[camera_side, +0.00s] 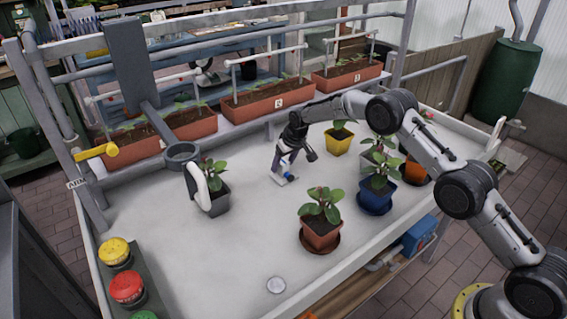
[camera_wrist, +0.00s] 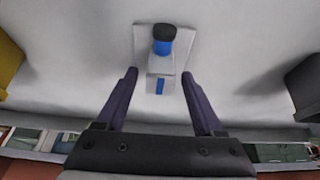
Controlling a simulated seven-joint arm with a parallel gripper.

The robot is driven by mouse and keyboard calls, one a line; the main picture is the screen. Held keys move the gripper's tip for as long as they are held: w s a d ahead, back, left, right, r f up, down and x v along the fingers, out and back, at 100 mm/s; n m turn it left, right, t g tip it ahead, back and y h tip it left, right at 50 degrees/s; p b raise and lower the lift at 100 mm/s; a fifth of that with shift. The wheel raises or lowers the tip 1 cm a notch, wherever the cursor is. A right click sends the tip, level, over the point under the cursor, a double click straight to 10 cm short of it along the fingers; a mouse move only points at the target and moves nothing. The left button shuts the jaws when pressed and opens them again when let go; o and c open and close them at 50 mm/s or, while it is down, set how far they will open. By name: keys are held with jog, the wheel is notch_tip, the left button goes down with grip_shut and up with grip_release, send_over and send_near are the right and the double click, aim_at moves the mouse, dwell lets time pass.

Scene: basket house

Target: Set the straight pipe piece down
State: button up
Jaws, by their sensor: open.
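My gripper (camera_side: 284,168) is low over the middle of the white table, pointing down. In the wrist view my gripper (camera_wrist: 159,75) has its two dark fingers apart, with a gap on each side of a small white block with a blue stripe (camera_wrist: 160,84). Just beyond the block is a blue cylinder with a black end (camera_wrist: 163,42), on a pale plate (camera_wrist: 142,40). In the side view the blue part (camera_side: 290,177) shows beside the fingertips at table level. No other straight pipe piece is clear on the table; I cannot tell whether this blue and white item is it.
A terracotta pot (camera_side: 320,233), a blue pot (camera_side: 376,196) and a yellow pot (camera_side: 338,141) stand around to the right. A grey ring (camera_side: 182,152) is back left. The front-left table is mostly clear.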

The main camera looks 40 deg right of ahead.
jog(key=v, duration=1.2)
jog(key=shift+s+r, duration=0.1)
jog(key=shift+r, duration=0.15)
jog(key=s+r, duration=1.8)
jog(key=s, duration=0.4)
jog(key=s+a+f+t, duration=0.1)
jog(key=s+f, duration=0.1)
jog(key=s, duration=2.4)
jog(key=shift+f, duration=0.3)
